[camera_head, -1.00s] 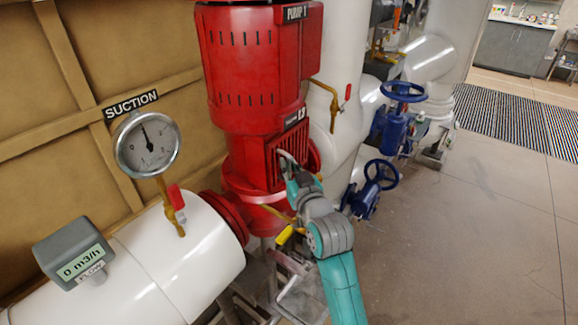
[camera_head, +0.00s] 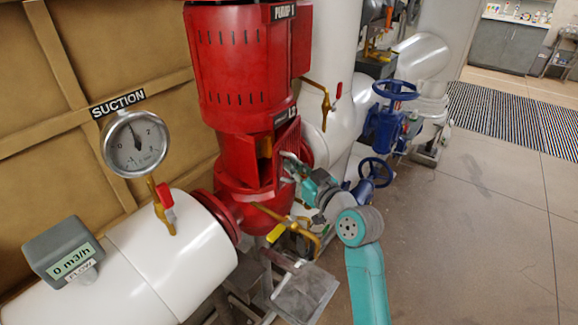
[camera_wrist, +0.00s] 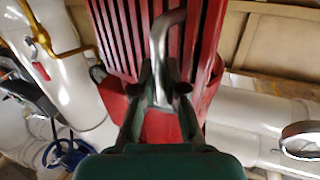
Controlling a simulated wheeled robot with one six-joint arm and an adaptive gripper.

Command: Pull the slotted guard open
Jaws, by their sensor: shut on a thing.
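The slotted guard (camera_head: 288,142) is a red panel on the pump body below the red motor. It stands swung out from the housing, and a dark opening with a brass-coloured part (camera_head: 265,148) shows at its left. My gripper (camera_head: 291,167) is at the guard's outer face. In the wrist view the guard's slots (camera_wrist: 118,40) fill the upper middle. There, a curved silver handle (camera_wrist: 160,35) runs down between the fingers, and my gripper (camera_wrist: 162,82) is shut on it. In the head view the handle is mostly hidden by the gripper.
A brass pipe with a yellow lever (camera_head: 275,233) lies just below my gripper. Blue valve wheels (camera_head: 376,172) stand close at the right. A white pipe (camera_head: 165,270) with a suction gauge (camera_head: 135,144) is at the left. The floor (camera_head: 470,230) at the right is clear.

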